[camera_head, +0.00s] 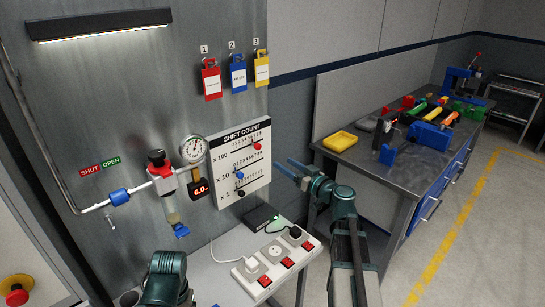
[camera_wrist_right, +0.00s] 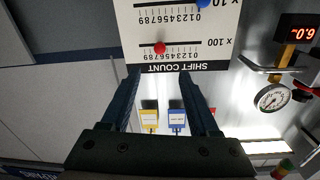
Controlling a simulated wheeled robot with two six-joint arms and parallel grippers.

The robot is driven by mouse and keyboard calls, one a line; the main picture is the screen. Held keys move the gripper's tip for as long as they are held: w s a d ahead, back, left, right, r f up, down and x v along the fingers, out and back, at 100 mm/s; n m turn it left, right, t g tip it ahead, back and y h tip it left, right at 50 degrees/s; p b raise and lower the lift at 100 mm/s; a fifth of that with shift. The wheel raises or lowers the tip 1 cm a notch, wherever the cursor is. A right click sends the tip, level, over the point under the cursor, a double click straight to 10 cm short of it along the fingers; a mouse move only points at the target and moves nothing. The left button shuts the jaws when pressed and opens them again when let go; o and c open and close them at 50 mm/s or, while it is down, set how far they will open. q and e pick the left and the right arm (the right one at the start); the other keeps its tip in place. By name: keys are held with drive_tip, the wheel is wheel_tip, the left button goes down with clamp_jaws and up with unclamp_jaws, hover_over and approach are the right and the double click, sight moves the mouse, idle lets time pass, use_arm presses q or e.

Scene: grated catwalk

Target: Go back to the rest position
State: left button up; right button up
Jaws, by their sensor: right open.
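My right gripper (camera_head: 284,165) is in front of the wall panel's right edge, beside the white shift count board (camera_head: 222,178). Its jaws are open and empty, with the fingers pointing left in the head view. In the right wrist view the two dark fingers of the right gripper (camera_wrist_right: 160,74) stand apart. The upside-down board (camera_wrist_right: 175,30) shows beyond their tips, with nothing held between them. A teal link of my left arm shows at the bottom of the head view. The left gripper itself is out of sight.
A white side table (camera_head: 225,280) with a power strip (camera_head: 276,262) and a black box (camera_head: 260,217) stands below the board. A gauge (camera_head: 193,149) and valve pipework are left of it. A workbench (camera_head: 372,158) with tools stands at right, with open floor beyond.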

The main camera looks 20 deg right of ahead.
drive_tip(key=s+a+f+n+g+y, duration=0.1)
drive_tip(key=s+a+f+g, duration=0.25)
drive_tip(key=a, duration=0.55)
drive_tip(key=s+a+f+n+g+y, duration=0.1)
drive_tip(key=s+a+f+n+g, duration=0.1)
drive_tip(key=a+f+g, duration=0.45)
drive_tip(key=s+a+f+n+g+y, duration=0.1)
drive_tip(key=s+a+f, duration=0.2)
drive_tip(key=a, duration=0.7)
drive_tip(key=s+a+f+m+g+h, duration=0.1)
drive_tip(key=s+a+f+g+h, duration=0.1)
drive_tip(key=s, duration=0.6)
drive_tip(key=s+a+f+g+h, duration=0.1)
drive_tip(key=s+f+g+h, duration=0.3)
drive_tip(key=s+f+h, duration=0.2)
drive_tip(key=shift+s+a+f+m+g+h, duration=0.35)
drive_tip(key=shift+s+h, duration=0.45)
drive_tip(key=shift+s, duration=0.5)
